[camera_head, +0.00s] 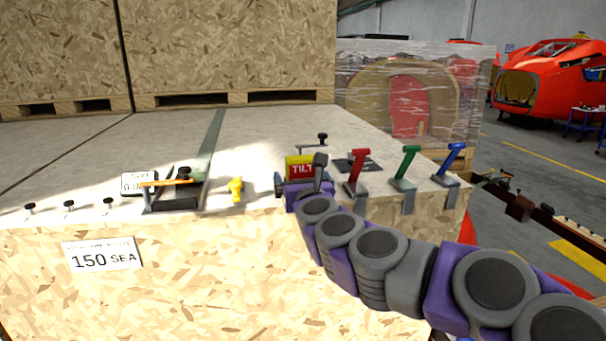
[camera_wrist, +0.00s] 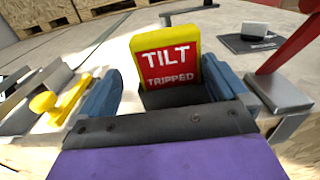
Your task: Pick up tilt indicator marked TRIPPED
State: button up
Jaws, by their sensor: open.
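The tilt indicator (camera_wrist: 168,58) is a yellow block with a red face reading TILT TRIPPED. It stands upright on the crate top in the wrist view, between the blue fingers of my gripper (camera_wrist: 166,98). The fingers are open, with one on each side of it; I cannot tell whether either touches it. In the head view the indicator (camera_head: 301,167) shows behind my gripper (camera_head: 300,185), near the front edge of the crate top. Its lower part is hidden by my gripper.
Red (camera_head: 358,168), green (camera_head: 406,165) and blue (camera_head: 450,162) levers stand to the right along the crate edge. A yellow knob (camera_head: 236,188) and a black latch device (camera_head: 175,200) lie to the left. A black T-handle (camera_head: 316,141) stands behind the indicator.

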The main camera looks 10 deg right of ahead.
aim_at(309, 174)
jog(key=shift+w+a, duration=0.15)
jog(key=shift+a, duration=0.1)
jog(key=shift+d, duration=0.2)
jog(key=w+d, duration=0.1)
jog(key=w, duration=0.1)
jog(key=w+d, duration=0.1)
jog(key=w, duration=0.1)
jog(key=shift+d+p, duration=0.3)
jog(key=shift+d, duration=0.05)
jog(key=shift+w+a, duration=0.1)
jog(key=shift+w, duration=0.2)
jog(key=shift+w+a, duration=0.45)
jog(key=shift+a, duration=0.45)
jog(key=shift+d, duration=0.75)
jog(key=c, duration=0.6)
jog(key=shift+a, duration=0.1)
jog(key=shift+c, duration=1.3)
jog(key=shift+a+r, duration=0.1)
jog(key=shift+a, duration=0.25)
